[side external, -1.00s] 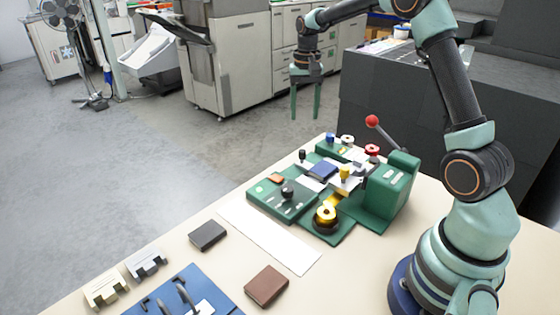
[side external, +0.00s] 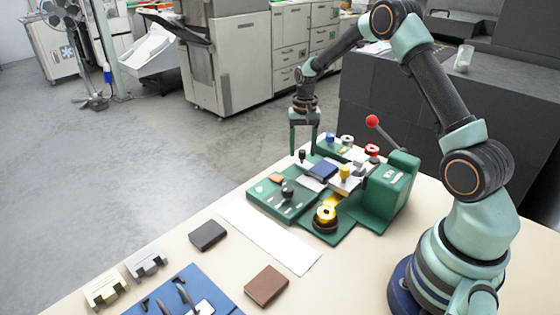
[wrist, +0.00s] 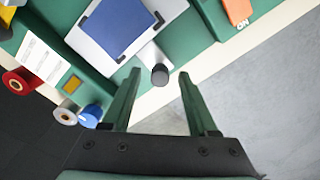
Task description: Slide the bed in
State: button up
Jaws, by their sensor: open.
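The green press (side external: 385,190) stands on the table. Its pale bed plate (wrist: 88,42) carries a blue book (side external: 323,169) between black corner brackets; the book also shows in the wrist view (wrist: 118,25). A black knob (wrist: 160,75) stands at the near end of the bed in the wrist view and also shows in the side view (side external: 302,155). My gripper (side external: 303,149) is open and empty, pointing down at the press's far left edge. In the wrist view the knob appears between the fingertips; I cannot tell how far below them it is.
A red-balled lever (side external: 372,121) rises at the press's back. A yellow-topped part (side external: 345,171) stands beside the book, and a gold roll (side external: 325,214) at the front. A dark book (side external: 207,235), brown book (side external: 266,285) and blue fixture (side external: 180,295) lie nearer the camera.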

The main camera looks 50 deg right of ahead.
grip_shut()
dwell(1.4)
